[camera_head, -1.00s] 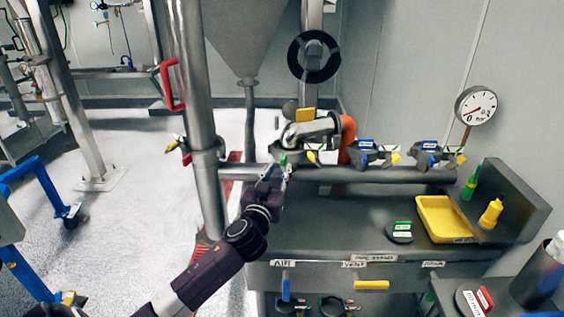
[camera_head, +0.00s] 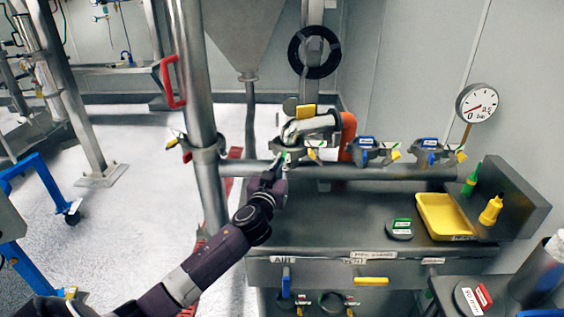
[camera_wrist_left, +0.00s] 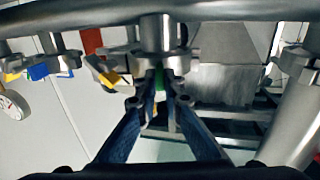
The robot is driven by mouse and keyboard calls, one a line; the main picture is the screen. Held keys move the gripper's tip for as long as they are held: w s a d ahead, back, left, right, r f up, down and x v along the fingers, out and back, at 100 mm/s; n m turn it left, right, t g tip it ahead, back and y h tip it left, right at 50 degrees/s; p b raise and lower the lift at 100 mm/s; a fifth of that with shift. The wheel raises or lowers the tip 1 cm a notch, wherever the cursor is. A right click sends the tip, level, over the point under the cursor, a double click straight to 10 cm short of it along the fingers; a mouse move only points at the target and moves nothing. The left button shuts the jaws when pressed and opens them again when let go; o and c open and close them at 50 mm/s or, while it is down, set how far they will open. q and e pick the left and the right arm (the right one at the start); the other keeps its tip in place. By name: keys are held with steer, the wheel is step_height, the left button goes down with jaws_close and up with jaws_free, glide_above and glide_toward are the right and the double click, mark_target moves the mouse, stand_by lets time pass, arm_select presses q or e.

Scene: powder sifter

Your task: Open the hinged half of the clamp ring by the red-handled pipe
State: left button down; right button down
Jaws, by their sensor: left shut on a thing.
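The red-handled pipe (camera_head: 205,110) stands upright at left, its red handle (camera_head: 172,82) on its left side. The clamp ring (camera_head: 302,145) sits on the horizontal manifold pipe, right of the red-handled pipe. It has a yellow tab (camera_head: 312,154) and a green tab (camera_head: 286,157); the green also shows in the left wrist view (camera_wrist_left: 160,82). My left gripper (camera_head: 281,163) is at the ring's near left side, its fingers closed around the green tab; its fingertips (camera_wrist_left: 158,88) partly hide it. Whether the hinged half has swung is too small to tell. My right gripper is not seen.
Two more clamp rings with blue and yellow tabs (camera_head: 374,151) stand farther right on the manifold. A yellow tray (camera_head: 440,222) and bottles (camera_head: 491,211) stand on the bench at right.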

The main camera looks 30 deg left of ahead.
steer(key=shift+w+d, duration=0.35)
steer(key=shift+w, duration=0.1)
